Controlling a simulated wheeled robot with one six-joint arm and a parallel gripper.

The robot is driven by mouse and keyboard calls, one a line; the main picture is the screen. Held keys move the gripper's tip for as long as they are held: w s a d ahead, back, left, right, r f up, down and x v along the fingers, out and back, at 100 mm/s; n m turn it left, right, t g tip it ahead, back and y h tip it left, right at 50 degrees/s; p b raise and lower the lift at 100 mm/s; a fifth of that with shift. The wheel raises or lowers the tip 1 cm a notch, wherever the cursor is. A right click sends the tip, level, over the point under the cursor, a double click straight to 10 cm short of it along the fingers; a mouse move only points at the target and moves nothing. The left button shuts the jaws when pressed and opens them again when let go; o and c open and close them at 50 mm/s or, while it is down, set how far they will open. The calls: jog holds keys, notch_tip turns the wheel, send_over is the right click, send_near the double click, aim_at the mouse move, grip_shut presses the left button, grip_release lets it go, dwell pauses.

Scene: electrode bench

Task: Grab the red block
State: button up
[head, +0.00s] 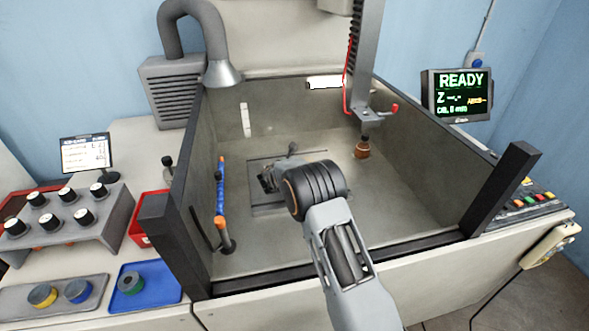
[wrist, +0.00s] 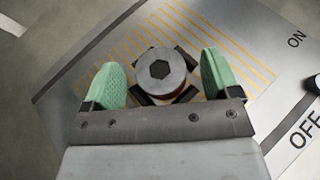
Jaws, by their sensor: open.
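In the wrist view my gripper (wrist: 161,75) is open, with one green-padded finger on each side of a round grey-topped piece (wrist: 162,68) with a hexagonal socket. A thin strip of red shows under the piece's grey top; most of its body is hidden, so I cannot tell if it is the red block. No plain red block shows elsewhere. The fingers appear apart from the piece. In the head view my gripper (head: 268,180) is low over the plate inside the tank, and my arm hides the piece.
The piece stands on a plate (wrist: 258,62) with orange lines and ON and OFF marks. The tank has dark front rails (head: 340,264). A blue and orange rod (head: 220,190) stands at left, a copper-coloured electrode (head: 362,150) hangs at right. A red bin (head: 150,210) is outside.

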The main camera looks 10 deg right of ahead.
jog(key=shift+c, duration=0.3)
jog(key=c, duration=1.2)
jog(key=shift+r, duration=0.1)
jog(key=shift+c, duration=0.3)
